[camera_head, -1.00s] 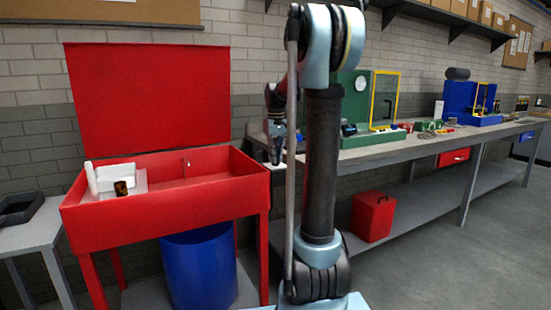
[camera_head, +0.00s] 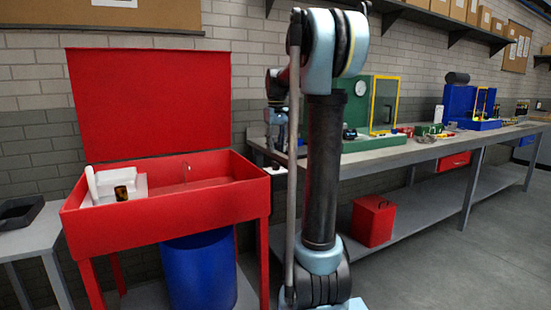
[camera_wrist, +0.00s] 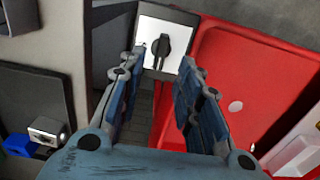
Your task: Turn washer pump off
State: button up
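The red parts washer (camera_head: 165,212) stands at left with its lid (camera_head: 150,100) raised. In the wrist view, a white switch plate (camera_wrist: 148,28) with a black knob (camera_wrist: 161,50) sits beside the red basin (camera_wrist: 215,60). The knob's handle runs roughly up and down in that picture. My gripper (camera_wrist: 161,64) is open, its two fingers apart, with the knob showing between the fingertips. No contact with the knob is visible. In the head view, my gripper hangs partly behind my arm, above a small white patch at the bench end.
A white tray (camera_head: 137,192) with a small dark can lies in the basin. A blue drum (camera_head: 200,268) stands below the washer. The long workbench (camera_head: 400,152) stands close on the right, carrying a green machine and a blue machine. A red bin (camera_head: 373,221) sits on its lower shelf.

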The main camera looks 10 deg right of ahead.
jog(key=shift+r, duration=2.8)
jog(key=s+f+m+t, duration=0.1)
jog(key=s+f, duration=0.5)
jog(key=s, duration=0.4)
jog(key=s+f+m, duration=0.1)
jog(key=s+f, duration=0.5)
jog(key=s, duration=0.4)
jog(key=s+f+m+t, duration=0.1)
jog(key=s+f, duration=1.4)
jog(key=f, duration=0.3)
jog(key=shift+s, duration=0.2)
jog(key=shift+d+f, duration=0.1)
jog(key=shift+w+f, duration=0.2)
jog(key=shift+w, duration=0.3)
